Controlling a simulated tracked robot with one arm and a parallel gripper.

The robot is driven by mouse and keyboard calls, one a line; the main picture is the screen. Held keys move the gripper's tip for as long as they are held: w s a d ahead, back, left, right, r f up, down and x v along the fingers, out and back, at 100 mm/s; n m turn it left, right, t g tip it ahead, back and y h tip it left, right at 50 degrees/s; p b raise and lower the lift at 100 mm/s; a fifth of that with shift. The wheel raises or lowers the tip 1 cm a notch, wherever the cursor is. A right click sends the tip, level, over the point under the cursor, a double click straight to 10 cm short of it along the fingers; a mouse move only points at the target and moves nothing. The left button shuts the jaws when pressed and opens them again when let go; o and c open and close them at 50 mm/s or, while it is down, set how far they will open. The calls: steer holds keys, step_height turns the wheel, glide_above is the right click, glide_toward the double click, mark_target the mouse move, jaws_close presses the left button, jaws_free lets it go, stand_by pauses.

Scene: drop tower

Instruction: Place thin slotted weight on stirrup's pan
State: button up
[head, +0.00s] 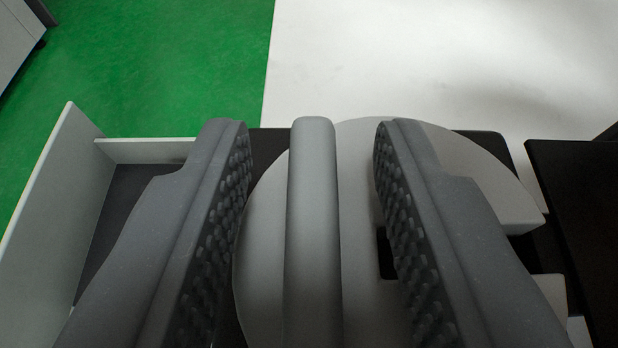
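A grey round slotted weight (268,240) lies below my gripper in the head view. A raised rounded bar (312,230) runs across it, away from me. A dark slot shows on its right side, partly behind my right finger. My gripper (312,130) is open, with one ridged finger on each side of the bar. Gaps show between both fingers and the bar. The fingers hide parts of the disc's left and right sides. I cannot tell the disc's thickness. The stirrup and its pan are not in view.
The weight lies over a dark holder with a pale upright wall (60,180) on the left. A black block or panel (575,200) stands close on the right. A white surface (440,60) lies beyond, with green floor (170,70) at the far left.

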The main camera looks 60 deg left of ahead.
steer(key=p+v, duration=0.2)
steer(key=v, duration=1)
stand_by(0.6)
